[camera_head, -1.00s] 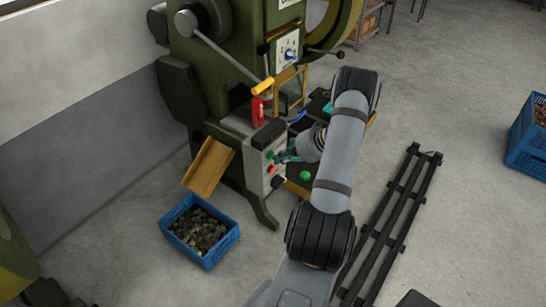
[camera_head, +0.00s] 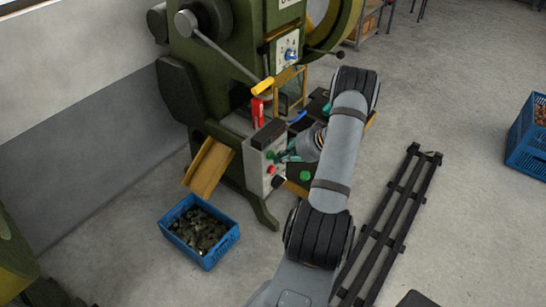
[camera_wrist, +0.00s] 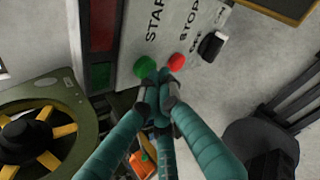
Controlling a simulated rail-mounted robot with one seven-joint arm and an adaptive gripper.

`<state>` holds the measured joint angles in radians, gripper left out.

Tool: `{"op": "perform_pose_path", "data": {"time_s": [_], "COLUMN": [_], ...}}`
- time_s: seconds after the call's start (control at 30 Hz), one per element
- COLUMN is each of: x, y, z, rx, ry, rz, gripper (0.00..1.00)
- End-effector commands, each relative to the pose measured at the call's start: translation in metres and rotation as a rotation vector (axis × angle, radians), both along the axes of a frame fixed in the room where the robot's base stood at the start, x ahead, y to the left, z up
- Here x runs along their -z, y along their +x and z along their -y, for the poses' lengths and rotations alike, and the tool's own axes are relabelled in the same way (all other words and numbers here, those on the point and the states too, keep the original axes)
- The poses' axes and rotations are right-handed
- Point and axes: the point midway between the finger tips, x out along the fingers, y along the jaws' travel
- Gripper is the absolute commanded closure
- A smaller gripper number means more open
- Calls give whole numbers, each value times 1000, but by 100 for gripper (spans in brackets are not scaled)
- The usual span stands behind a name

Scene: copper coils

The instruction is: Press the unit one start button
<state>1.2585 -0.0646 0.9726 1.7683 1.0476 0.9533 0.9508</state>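A grey control box (camera_head: 254,168) is on the front of the green press. In the wrist view, its panel (camera_wrist: 185,28) carries a green button (camera_wrist: 144,67) beneath the word START and a red button (camera_wrist: 176,61) beneath STOP. The green button (camera_head: 269,155) and red button (camera_head: 271,169) also show small in the head view. My gripper (camera_wrist: 160,82) has teal fingers with grey tips, drawn together with nothing visible between them. The tips are at the lower edge of the green button, close to the red one. I cannot tell whether they touch either.
A black knob (camera_wrist: 211,44) sits beside the red button. The green press (camera_head: 240,35) stands behind the box, with a yellow-framed guard (camera_head: 291,92). A black rack (camera_head: 392,220) lies on the floor to the right.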

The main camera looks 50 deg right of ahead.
Motion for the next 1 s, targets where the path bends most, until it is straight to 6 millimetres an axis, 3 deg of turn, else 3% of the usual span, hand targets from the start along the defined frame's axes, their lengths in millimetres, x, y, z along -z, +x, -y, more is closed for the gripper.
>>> {"op": "perform_pose_path", "data": {"time_s": [0.23, 0.67, 1.0], "x": [0, 0, 0], "y": [-12, -16, -45], "z": [1, 2, 4], "rx": [0, 1, 2], "ry": [0, 0, 0], "rz": [0, -1, 0], "gripper": [100, 100, 100]}}
